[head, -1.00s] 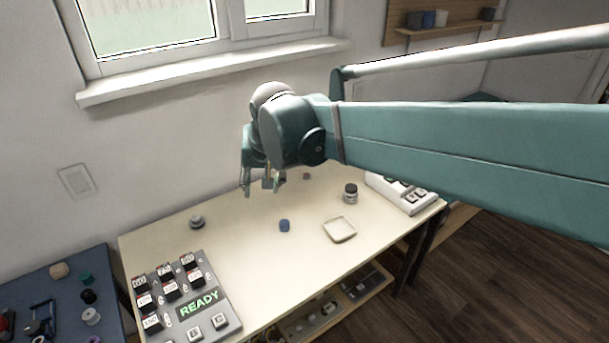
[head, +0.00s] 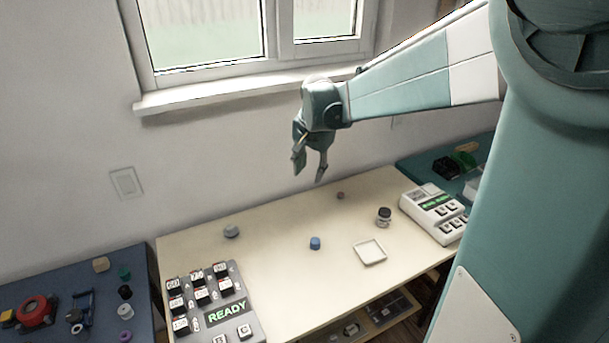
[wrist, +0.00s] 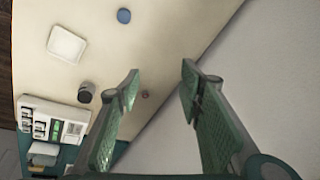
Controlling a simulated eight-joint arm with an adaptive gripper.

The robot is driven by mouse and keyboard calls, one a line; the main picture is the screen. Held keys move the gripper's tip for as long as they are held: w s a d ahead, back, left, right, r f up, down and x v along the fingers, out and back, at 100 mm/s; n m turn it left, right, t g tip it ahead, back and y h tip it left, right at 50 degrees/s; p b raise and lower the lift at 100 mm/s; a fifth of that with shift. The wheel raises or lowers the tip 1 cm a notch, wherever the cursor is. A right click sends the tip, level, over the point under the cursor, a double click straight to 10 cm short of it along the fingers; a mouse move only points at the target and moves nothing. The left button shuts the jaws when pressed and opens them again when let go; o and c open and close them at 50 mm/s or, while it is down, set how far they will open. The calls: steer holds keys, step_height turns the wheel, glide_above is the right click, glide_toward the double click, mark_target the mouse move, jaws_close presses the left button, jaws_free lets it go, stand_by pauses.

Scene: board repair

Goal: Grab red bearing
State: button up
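My gripper (head: 310,174) is open and empty, raised above the back of the cream table, far to the right of the red ring. In the wrist view my gripper (wrist: 160,72) has its two green-padded fingers spread with nothing between the tips.
The cream table (head: 290,280) holds a button panel (head: 212,300), a grey part (head: 231,231), a blue cylinder (head: 315,243), a square tray (head: 369,252), a jar (head: 384,216) and a white device (head: 433,210). Several small parts surround the red ring. The wall and window sill are behind.

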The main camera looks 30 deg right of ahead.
steer(key=w+d+f+m+g+p, duration=0.2)
steer(key=w+d+f+m, duration=0.3)
steer(key=w+d+f, duration=0.45)
steer(key=m+g+p, duration=0.1)
steer(key=m+p, duration=0.1)
steer(key=m, duration=0.2)
glide_above(341, 194)
steer(key=shift+y, duration=0.4)
steer(key=shift+w+f, duration=0.2)
steer(key=shift+f, duration=4.85)
steer(key=shift+f, duration=1.25)
steer(key=shift+s+f+b, duration=0.1)
steer(key=shift+f+b, duration=0.65)
steer(key=shift+f, duration=1.85)
